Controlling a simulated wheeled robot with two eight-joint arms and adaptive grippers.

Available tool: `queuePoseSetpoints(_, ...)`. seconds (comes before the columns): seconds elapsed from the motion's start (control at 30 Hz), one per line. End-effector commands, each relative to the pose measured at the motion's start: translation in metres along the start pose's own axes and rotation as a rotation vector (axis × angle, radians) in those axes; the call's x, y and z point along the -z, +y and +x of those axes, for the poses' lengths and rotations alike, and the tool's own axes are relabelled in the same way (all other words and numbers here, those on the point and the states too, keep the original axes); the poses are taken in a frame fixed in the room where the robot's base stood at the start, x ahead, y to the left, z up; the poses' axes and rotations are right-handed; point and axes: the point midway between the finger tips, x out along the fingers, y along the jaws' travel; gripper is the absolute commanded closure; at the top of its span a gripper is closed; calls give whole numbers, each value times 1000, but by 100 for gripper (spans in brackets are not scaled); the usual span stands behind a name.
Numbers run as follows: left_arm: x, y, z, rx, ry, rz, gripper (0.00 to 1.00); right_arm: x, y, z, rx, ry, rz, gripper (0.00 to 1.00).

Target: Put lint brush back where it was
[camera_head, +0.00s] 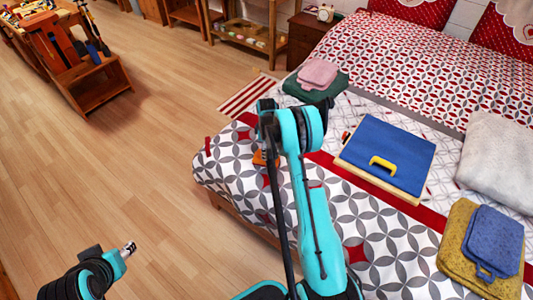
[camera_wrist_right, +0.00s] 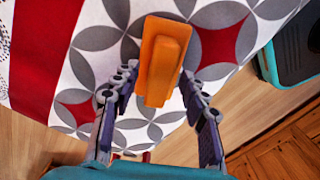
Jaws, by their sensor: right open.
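An orange block-like item, which I take to be the lint brush (camera_wrist_right: 163,58), lies on the patterned bedspread near the bed's edge. In the head view only a bit of orange (camera_head: 262,158) shows beside my right arm. My right gripper (camera_wrist_right: 157,80) is open, with one finger on each side of the orange item's near end; whether they touch it I cannot tell. In the head view the right arm hides most of this gripper. At the lower left, a small part of my left gripper (camera_head: 128,248) shows over the floor; its fingers are not clear.
The bed holds a blue folded cloth (camera_head: 388,152) with a yellow handle on a board, yellow and blue folded items (camera_head: 492,242), pink and green folded cloths (camera_head: 318,74) and a pillow (camera_head: 499,160). A wooden stand (camera_head: 98,84) with tools is at upper left. The floor between is clear.

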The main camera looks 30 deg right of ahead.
Motion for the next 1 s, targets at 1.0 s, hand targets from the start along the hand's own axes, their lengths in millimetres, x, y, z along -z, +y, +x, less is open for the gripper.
queuePoseSetpoints(1.0,18,0,-26,0,0,0,56,20,-116,-265,-167,143,272,56)
